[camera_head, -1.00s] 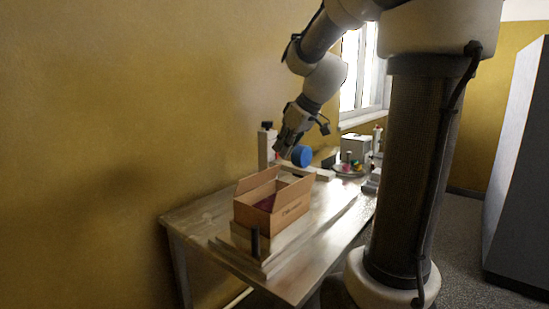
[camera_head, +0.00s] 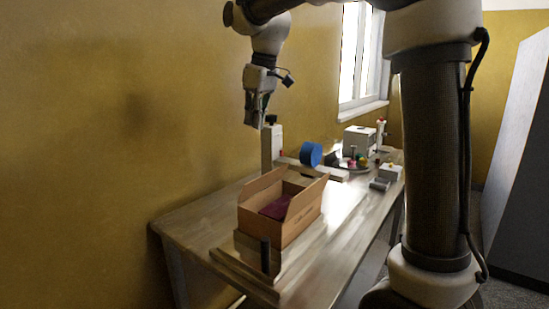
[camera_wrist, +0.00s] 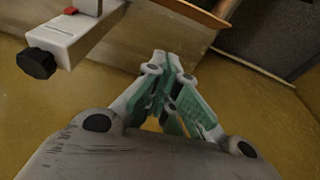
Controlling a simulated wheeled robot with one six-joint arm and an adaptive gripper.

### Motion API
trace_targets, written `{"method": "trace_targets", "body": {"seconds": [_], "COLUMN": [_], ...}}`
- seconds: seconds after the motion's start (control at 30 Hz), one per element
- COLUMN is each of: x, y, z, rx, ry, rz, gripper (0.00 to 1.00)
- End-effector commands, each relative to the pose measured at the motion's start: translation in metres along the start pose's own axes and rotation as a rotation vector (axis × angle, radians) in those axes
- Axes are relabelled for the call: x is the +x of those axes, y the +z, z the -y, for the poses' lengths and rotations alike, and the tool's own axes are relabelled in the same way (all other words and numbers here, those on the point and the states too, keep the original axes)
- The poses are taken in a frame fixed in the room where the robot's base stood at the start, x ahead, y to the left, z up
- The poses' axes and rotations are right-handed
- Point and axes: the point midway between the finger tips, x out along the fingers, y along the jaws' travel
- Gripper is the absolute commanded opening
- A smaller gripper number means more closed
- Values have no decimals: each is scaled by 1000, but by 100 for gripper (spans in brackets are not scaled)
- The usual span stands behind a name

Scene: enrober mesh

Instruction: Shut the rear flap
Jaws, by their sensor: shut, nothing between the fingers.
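An open cardboard box (camera_head: 300,224) stands on the table, with a dark red item (camera_head: 276,208) inside. One raised flap (camera_head: 262,184) is on its wall side, and another raised flap (camera_head: 306,197) is on its right side. I cannot tell for sure which is the rear flap. My gripper (camera_head: 256,122) hangs above the far, wall-side end of the box, pointing down, apart from it. In the wrist view my gripper (camera_wrist: 178,62) is shut and empty. An orange-brown panel edge (camera_wrist: 195,12), perhaps a flap, shows beyond it.
A pale post with a black knob (camera_head: 272,145) stands behind the box, close to my gripper; its knob (camera_wrist: 36,63) shows in the wrist view. A blue roll (camera_head: 311,154) is right of it. A black peg (camera_head: 265,256) stands at the near end. The yellow wall is close on the left.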

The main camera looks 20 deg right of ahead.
Motion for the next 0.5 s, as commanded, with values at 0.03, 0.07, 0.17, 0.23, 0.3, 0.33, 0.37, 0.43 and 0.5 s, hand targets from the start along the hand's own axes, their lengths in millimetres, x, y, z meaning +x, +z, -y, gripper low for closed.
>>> {"method": "trace_targets", "body": {"seconds": [0.03,0.07,0.17,0.23,0.3,0.33,0.37,0.43,0.5], "x": [0,0,0,4,10,14,19,32,47], "y": [3,5,7,7,7,8,8,9,9], "z": [-1,-1,0,0,0,0,0,0,1], "rx": [21,34,64,73,75,74,74,74,73], "ry": [2,2,-1,-1,-2,-2,-3,-3,-3], "rz": [14,21,31,31,31,32,33,34,33], "gripper": [0,0,0,0,0,0,0,0,0]}}
